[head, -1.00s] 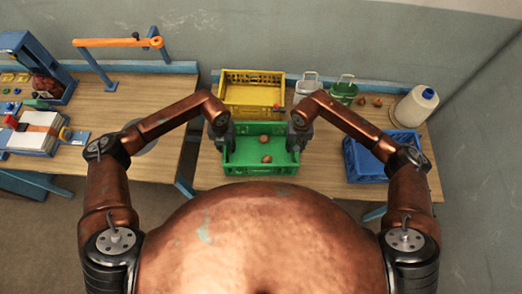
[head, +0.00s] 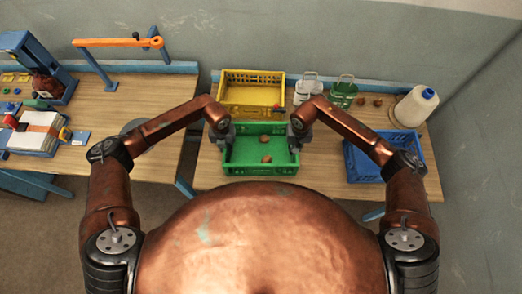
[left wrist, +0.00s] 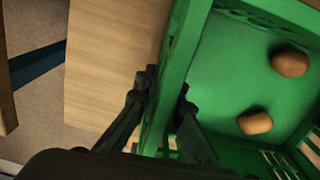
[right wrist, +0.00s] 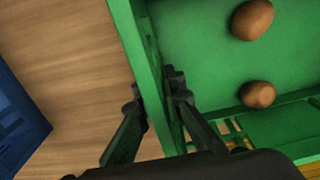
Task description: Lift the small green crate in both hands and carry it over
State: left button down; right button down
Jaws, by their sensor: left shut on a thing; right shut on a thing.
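The small green crate (head: 260,170) is near the front edge of the right-hand table in the head view, and looks level. Two round brown things (head: 266,160) lie in it; they also show in the right wrist view (right wrist: 252,20). My left gripper (head: 225,142) is shut on the crate's left wall, one finger outside and one inside, as the left wrist view (left wrist: 166,94) shows. My right gripper (head: 297,142) is shut on the right wall the same way, seen in the right wrist view (right wrist: 155,90). The crate's underside is hidden, so I cannot tell whether it touches the table.
A yellow crate (head: 252,75) stands just behind the green one. A blue crate (head: 348,166) stands to the right. Behind are a white basket (head: 305,90), a green basket (head: 343,92) and a white jug (head: 413,108). A gap separates the left table (head: 120,108).

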jog(key=shift+r, duration=0.1)
dwell(0.6)
